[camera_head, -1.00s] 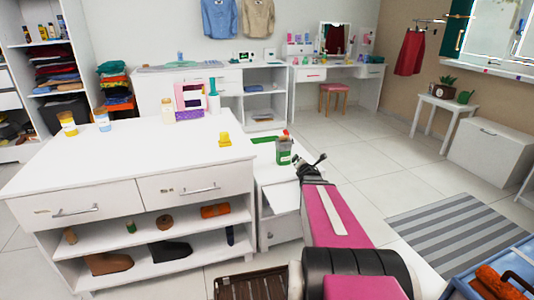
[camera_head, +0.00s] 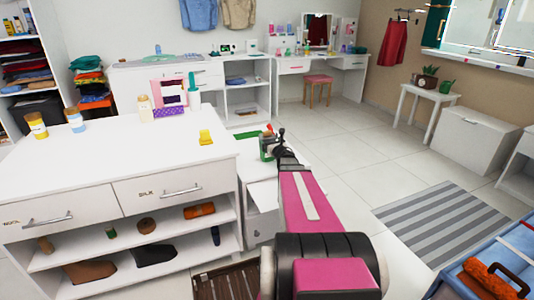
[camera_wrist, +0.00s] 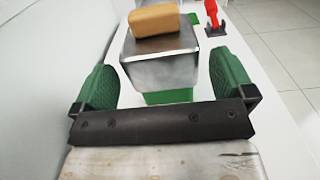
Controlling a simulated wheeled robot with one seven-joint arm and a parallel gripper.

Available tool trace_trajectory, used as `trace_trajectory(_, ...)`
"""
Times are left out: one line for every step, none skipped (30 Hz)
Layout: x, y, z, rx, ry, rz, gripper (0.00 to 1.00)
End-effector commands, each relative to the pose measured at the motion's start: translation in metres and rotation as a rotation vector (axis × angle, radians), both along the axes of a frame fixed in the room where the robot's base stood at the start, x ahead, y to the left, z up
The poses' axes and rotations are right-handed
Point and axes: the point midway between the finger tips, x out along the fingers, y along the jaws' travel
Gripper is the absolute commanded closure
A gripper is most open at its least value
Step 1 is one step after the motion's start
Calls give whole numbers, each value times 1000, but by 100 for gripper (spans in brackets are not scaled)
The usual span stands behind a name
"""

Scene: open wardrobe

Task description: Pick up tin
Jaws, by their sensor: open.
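The tin appears in the wrist view as a bare silver metal box (camera_wrist: 160,72) with a green patch at its lower edge. A tan block (camera_wrist: 154,19) shows at its top; I cannot tell whether it rests on the tin or inside it. My gripper (camera_wrist: 163,68) is open, with one green-padded finger on each side of the tin and visible gaps between. In the head view, my gripper (camera_head: 281,148) overlaps the tin (camera_head: 266,146), which is small and partly hidden at the end of my pink arm.
The tin stands on a low white cabinet (camera_head: 262,187) beside a larger white dresser (camera_head: 90,165). A red item (camera_wrist: 213,18) on a dark base stands close behind the tin at right. A yellow object (camera_head: 206,137) sits at the dresser's edge. Open floor lies to the right.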

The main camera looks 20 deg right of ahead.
Motion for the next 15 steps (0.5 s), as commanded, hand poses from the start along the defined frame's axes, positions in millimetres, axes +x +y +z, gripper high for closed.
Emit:
trace_trajectory(3,0,0,0,0,0,0)
trace_trajectory(6,0,0,0,0,0,0)
trace_trajectory(10,0,0,0,0,0,0)
trace_trajectory(13,0,0,0,0,0,0)
trace_trajectory(17,0,0,0,0,0,0)
trace_trajectory(24,0,0,1,0,1,0)
trace_trajectory(28,1,0,1,-1,1,0)
trace_trajectory(33,1,0,1,-1,1,0)
trace_trajectory(39,1,0,1,0,1,0)
trace_trajectory(43,1,0,1,0,1,0)
trace_trajectory(46,2,0,1,0,1,0)
trace_trajectory(49,2,0,1,0,0,0)
trace_trajectory(50,2,0,1,0,0,0)
trace_trajectory(51,2,0,1,1,0,0)
trace_trajectory(51,2,0,1,1,-1,0)
